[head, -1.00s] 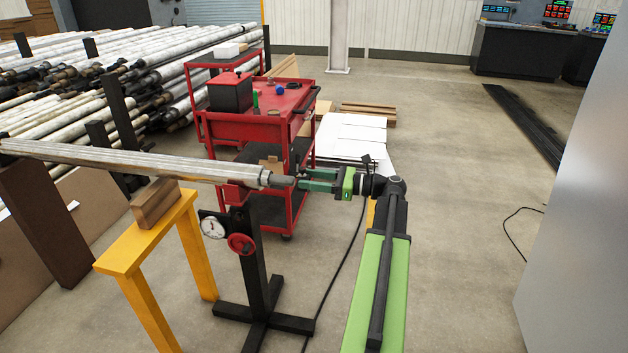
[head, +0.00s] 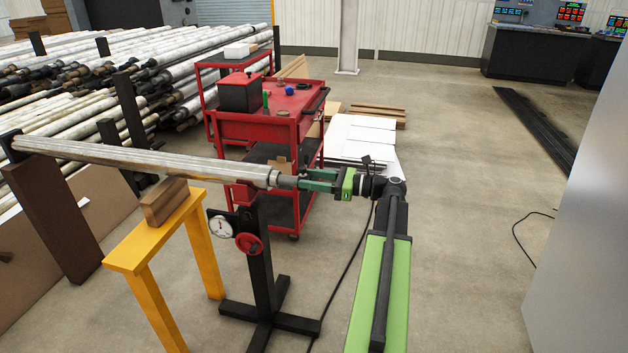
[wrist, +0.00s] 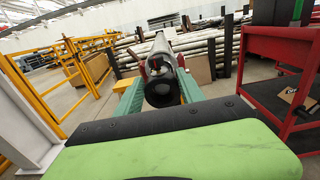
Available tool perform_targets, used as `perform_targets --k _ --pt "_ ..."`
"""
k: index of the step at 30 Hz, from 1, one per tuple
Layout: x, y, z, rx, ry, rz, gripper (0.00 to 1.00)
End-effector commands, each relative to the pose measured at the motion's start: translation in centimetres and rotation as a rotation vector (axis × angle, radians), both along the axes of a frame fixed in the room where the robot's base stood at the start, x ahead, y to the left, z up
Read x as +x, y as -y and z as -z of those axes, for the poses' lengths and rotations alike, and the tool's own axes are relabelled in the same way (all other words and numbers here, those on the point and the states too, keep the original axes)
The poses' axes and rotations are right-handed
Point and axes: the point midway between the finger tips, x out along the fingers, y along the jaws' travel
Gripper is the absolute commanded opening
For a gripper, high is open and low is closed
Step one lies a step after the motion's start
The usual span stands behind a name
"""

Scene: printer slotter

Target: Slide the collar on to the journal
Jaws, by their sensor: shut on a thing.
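The long grey shaft (head: 165,162) runs level from the left, with its narrower journal (head: 287,182) at the right end. My gripper (head: 303,180) is at the journal's end, in line with the shaft. In the wrist view, my gripper (wrist: 160,92) is shut on the dark round collar (wrist: 161,94), one green finger on each side. The shaft (wrist: 160,52) stretches away just beyond the collar. The collar is mostly hidden by the fingers in the head view. I cannot tell whether the journal's tip is inside the collar.
A black stand (head: 262,265) with a dial gauge (head: 221,227) and red knob supports the shaft's near end. A yellow trestle (head: 150,255) bearing a wooden block stands left. A red trolley (head: 262,126) is close behind my gripper. Open floor lies right.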

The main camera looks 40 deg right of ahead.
Motion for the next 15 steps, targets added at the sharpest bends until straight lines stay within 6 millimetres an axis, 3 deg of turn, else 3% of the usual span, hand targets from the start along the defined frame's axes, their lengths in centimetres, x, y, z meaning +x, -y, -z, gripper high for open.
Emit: perform_targets --k 15 --pt "1.09 -0.64 -0.02 0.000 0.000 0.001 0.00"
